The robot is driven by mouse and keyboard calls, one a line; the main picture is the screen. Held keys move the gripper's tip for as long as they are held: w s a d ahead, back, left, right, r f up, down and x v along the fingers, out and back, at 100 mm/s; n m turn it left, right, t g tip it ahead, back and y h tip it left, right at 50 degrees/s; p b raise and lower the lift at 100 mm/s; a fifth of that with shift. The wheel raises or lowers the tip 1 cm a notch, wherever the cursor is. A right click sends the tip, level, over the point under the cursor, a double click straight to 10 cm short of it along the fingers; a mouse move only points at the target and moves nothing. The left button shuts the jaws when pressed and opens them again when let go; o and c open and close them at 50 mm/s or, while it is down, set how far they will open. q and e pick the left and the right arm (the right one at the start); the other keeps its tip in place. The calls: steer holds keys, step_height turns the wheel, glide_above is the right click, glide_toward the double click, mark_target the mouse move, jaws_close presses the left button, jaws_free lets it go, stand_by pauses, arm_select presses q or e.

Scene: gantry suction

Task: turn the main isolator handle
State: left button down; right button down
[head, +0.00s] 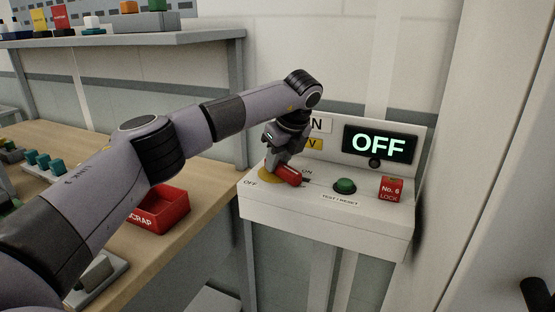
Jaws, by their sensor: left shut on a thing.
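The main isolator handle (291,176) is a red lever on a yellow round plate (268,176), on top of a white control box (320,223). OFF is printed to the left of the plate and ON behind the handle. My left gripper (280,168) reaches down over the plate and is shut on the handle; its fingertips are partly hidden. The handle's red end points right and a little toward the front. The display (380,144) on the box's back panel reads OFF in green. My right gripper is not in view.
A green button (345,186) and a red No. 6 lock (391,188) sit right of the handle. At left, a wooden bench (205,185) holds a red scrap tray (160,208). A grey shelf (150,40) hangs above. A white wall panel stands at right.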

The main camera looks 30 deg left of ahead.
arm_select(q)
steer(key=n+g+p, duration=0.1)
steer(key=n, duration=0.1)
steer(key=shift+n, duration=0.3)
steer(key=shift+w+n+g+p, duration=0.1)
steer(key=shift+n+g+p, duration=0.6)
steer(key=shift+n, duration=0.7)
steer(key=c, duration=0.9)
jaws_free()
steer(key=v, duration=0.5)
steer(key=shift+d+r, duration=0.15)
steer(key=shift+r, duration=0.05)
steer(key=shift+v, duration=0.85)
